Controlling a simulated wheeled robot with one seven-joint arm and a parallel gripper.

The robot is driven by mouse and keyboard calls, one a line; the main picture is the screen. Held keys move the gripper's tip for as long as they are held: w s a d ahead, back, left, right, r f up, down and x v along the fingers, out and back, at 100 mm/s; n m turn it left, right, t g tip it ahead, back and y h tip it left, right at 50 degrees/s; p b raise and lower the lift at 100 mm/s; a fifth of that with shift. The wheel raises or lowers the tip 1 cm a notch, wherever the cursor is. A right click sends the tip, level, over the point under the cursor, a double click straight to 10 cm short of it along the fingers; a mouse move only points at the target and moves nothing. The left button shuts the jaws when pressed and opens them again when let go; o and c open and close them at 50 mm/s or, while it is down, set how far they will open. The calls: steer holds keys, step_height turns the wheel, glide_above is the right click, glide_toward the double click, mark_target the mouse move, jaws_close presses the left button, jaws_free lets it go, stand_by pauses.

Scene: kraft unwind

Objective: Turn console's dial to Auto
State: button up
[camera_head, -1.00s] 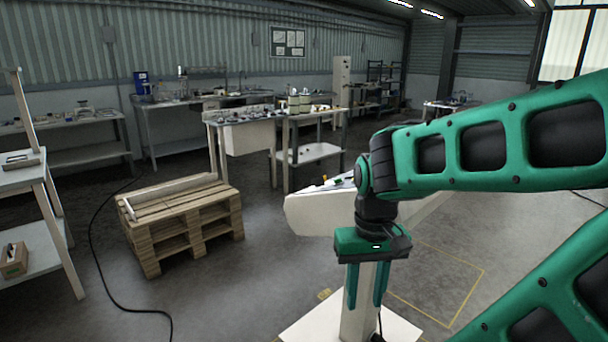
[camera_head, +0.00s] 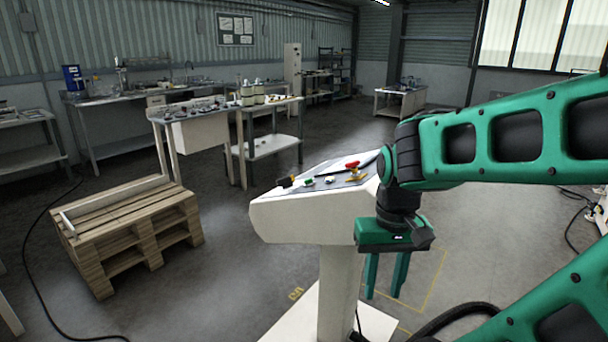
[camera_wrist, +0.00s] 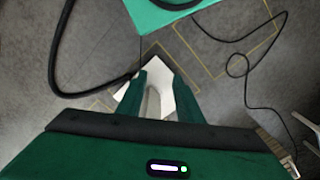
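The white console (camera_head: 305,220) stands on a pedestal at the middle of the head view, its sloped top panel partly visible.
Workbenches (camera_head: 185,115) stand farther back. A dark cable (camera_wrist: 62,70) shows in the wrist view. The floor (camera_head: 240,265) between the pallet and the console is clear.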

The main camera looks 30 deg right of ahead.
steer(key=shift+s+d, duration=0.15)
steer(key=shift+d, duration=0.15)
